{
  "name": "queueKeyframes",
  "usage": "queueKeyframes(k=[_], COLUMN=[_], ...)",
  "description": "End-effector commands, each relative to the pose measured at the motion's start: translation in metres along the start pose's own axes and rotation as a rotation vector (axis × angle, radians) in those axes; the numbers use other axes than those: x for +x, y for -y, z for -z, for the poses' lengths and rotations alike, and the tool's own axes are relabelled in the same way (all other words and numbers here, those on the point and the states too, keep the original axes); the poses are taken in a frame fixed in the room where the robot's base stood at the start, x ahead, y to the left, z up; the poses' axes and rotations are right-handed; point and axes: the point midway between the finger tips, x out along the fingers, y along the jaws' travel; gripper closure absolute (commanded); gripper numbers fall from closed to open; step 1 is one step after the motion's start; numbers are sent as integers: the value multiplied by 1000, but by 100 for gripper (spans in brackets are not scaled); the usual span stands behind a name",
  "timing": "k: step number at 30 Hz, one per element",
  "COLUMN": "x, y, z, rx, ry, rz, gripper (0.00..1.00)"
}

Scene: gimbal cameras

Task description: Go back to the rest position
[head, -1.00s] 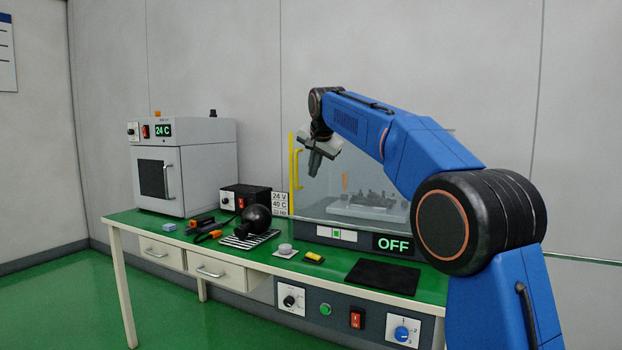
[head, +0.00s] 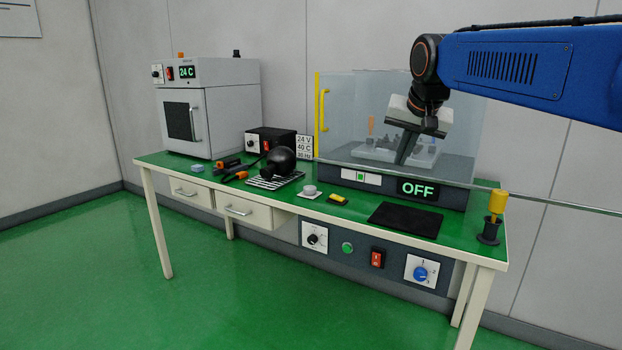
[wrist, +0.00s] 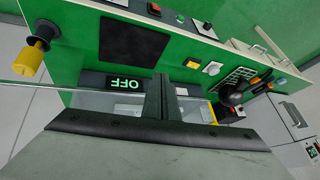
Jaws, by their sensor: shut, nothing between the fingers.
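My gripper (head: 406,149) is raised in front of the clear enclosure at the back right of the green workbench (head: 350,217). Its fingers point down and a little left in the head view. In the wrist view my gripper (wrist: 158,98) shows its fingers together, with nothing between them. It is apart from the bench and from everything on it.
The clear enclosure (head: 350,105) with a yellow handle and an OFF display stands behind my gripper. A black mat (head: 405,220), a yellow-handled tool in a holder (head: 495,215), a black sphere (head: 279,161) and a grey oven (head: 215,125) are on the bench. Open floor lies in front.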

Motion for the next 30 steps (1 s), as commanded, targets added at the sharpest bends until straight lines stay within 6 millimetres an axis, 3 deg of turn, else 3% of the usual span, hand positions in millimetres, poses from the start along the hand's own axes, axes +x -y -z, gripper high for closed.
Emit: queueKeyframes(k=[1,11,24,30], x=[-4,-1,32,47], y=[-14,-96,-188,-209], z=[-19,-143,-323,-371], rx=[-15,-139,-292,-334], ry=[5,53,122,141], rz=[-5,-35,-59,-62], gripper=[100,100,100,100])
